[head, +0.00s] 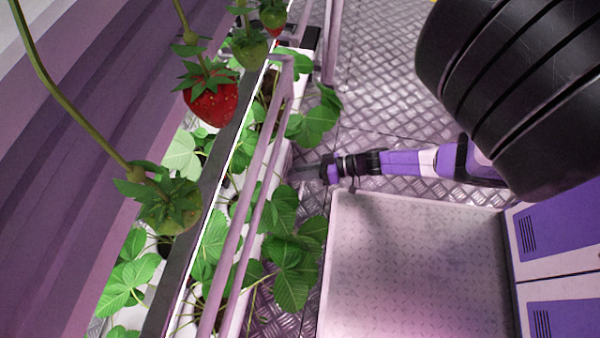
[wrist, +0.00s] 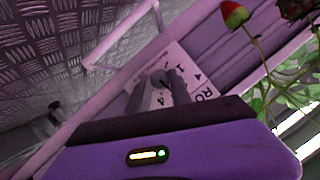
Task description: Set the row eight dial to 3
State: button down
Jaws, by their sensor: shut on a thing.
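The dial (wrist: 160,78) shows in the wrist view as a grey knob on a white label plate (wrist: 196,66). The plate carries printed marks, among them a 1, a 4 and the letters "RO"; the rest is cut off or hidden. My gripper (wrist: 158,92) is shut on the dial, one finger on each side. I cannot tell which number the dial points to. In the head view my gripper (head: 318,172) reaches left to the lower side of the plant rack, and the dial is hidden there.
The plant rack (head: 226,190) runs along the left with pink rails (head: 262,165) and leaves (head: 290,255) that hang near my gripper. Strawberries (head: 212,104) hang in the foreground. The diamond-plate floor (head: 385,75) is clear beyond my arm.

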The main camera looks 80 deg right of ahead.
dwell(0.4)
jog(key=c, duration=1.2)
grip_release()
jog(key=shift+o, duration=0.2)
jog(key=p+v, duration=0.1)
jog(key=v, duration=0.6)
jog(key=shift+s, duration=0.4)
jog(key=shift+d+r, duration=0.1)
